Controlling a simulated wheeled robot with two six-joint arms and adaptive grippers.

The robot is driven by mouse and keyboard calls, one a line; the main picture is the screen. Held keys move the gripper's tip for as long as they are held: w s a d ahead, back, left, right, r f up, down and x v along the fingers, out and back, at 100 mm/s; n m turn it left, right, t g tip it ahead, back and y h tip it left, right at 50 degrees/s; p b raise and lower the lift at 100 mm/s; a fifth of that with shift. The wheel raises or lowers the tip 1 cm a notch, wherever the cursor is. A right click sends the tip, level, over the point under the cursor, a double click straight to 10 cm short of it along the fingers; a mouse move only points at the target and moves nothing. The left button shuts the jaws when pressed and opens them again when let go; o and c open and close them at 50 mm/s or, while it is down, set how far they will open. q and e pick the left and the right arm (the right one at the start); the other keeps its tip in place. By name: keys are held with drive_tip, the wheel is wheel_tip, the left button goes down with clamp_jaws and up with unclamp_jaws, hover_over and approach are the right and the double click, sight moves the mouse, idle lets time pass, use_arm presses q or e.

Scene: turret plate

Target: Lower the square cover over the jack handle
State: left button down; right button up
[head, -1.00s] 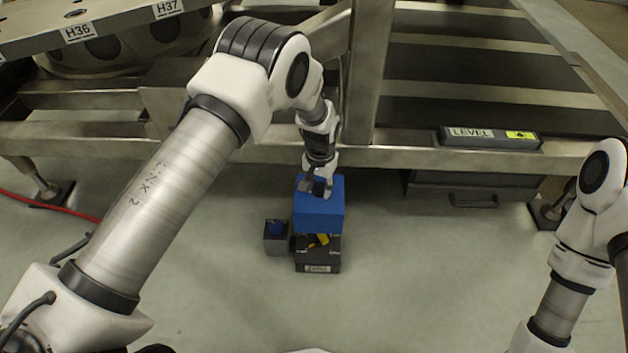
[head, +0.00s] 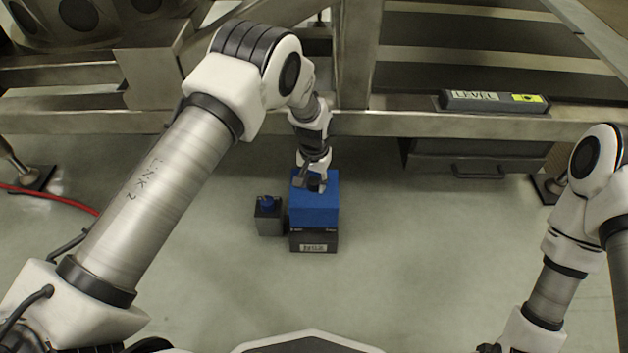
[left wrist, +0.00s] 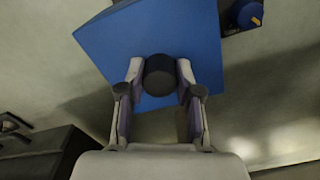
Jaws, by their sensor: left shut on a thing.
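The blue square cover (head: 314,210) sits at the top of the dark jack box (head: 313,241) on the floor. The jack handle is hidden under the cover, and no clear gap shows between cover and box in the head view. My left gripper (head: 313,184) is above the cover, shut on its dark round knob. In the left wrist view the two fingers hold the black knob (left wrist: 160,76) from both sides, with the blue cover (left wrist: 118,48) below it. My right arm shows at the right, but its fingertips cannot be made out.
A small grey box with a blue knob (head: 268,215) stands just left of the jack. A steel frame (head: 430,124) with a LEVEL box (head: 493,101) runs behind. A red cable (head: 45,197) lies at left. The floor in front is clear.

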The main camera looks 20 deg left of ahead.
use_arm(q)
wheel_tip(320, 180, down, 3)
drive_tip(key=shift+r+b, duration=0.1)
drive_tip(key=shift+b, duration=0.85)
drive_tip(key=shift+f+b, duration=0.75)
drive_tip(key=shift+f, duration=1.2)
drive_tip(key=shift+f, duration=0.1)
drive_tip(key=c, duration=0.7)
unclamp_jaws()
